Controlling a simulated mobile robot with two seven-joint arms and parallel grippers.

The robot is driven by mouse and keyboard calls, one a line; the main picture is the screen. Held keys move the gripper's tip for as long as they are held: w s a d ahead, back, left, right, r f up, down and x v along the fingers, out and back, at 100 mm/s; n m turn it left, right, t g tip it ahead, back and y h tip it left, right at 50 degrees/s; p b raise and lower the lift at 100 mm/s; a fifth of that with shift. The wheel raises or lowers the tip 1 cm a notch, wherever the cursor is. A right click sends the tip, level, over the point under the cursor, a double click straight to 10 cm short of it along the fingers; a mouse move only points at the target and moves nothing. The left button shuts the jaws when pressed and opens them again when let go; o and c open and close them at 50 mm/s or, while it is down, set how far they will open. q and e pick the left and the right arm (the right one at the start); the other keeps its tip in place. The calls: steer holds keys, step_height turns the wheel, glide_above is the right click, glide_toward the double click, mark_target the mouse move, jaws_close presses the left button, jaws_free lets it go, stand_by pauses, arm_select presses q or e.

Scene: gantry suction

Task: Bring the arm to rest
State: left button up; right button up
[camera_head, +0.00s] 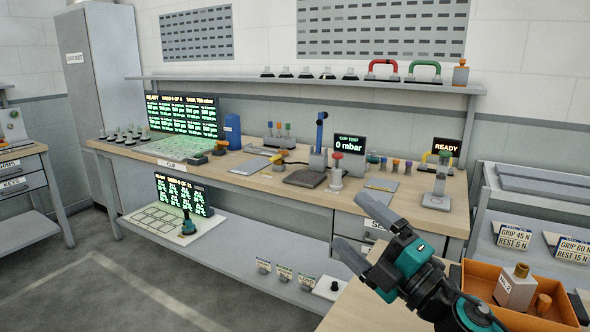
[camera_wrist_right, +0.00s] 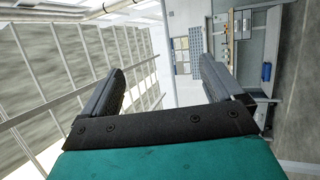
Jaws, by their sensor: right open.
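My right gripper (camera_head: 362,240) is raised in front of the workbench in the head view, with its arm coming in from the lower right. Its two dark fingers are spread apart with nothing between them. In the right wrist view the same gripper (camera_wrist_right: 165,88) shows both fingers apart, with only the distant room seen between them. It touches nothing that I can see. My left gripper is not in the head view.
The workbench (camera_head: 262,190) holds screens, cups and small tools. An orange bin (camera_head: 478,279) with a grey block (camera_head: 515,289) stands beside my right arm. A grey rack (camera_head: 490,215) stands at the right. The floor (camera_head: 120,285) at the left is clear.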

steer(key=s+d+f+m+g+h, duration=0.1)
steer(key=s+d+f+m+h, duration=0.35)
steer(key=f+m+h, duration=0.45)
steer(key=s+d+f+m+g+h, duration=0.1)
steer(key=s+d+f+m+h, duration=0.2)
steer(key=d+f+m+h, duration=0.55)
steer(key=s+a+f+m+g+y, duration=0.1)
steer(key=s+f+m+g+y, duration=0.3)
steer(key=s, duration=0.6)
steer(key=s+a+f+m+g+h, duration=0.1)
steer(key=s+f+m+g, duration=0.1)
steer(key=s+f+g, duration=0.6)
steer(key=w+a+f+t+y+b, duration=0.2)
steer(key=w+a+f+t, duration=0.1)
steer(key=f+t, duration=0.5)
steer(key=shift+w+a+f+n+b, duration=0.2)
steer(key=shift+w+f+n+b, duration=0.25)
steer(key=shift+w, duration=0.35)
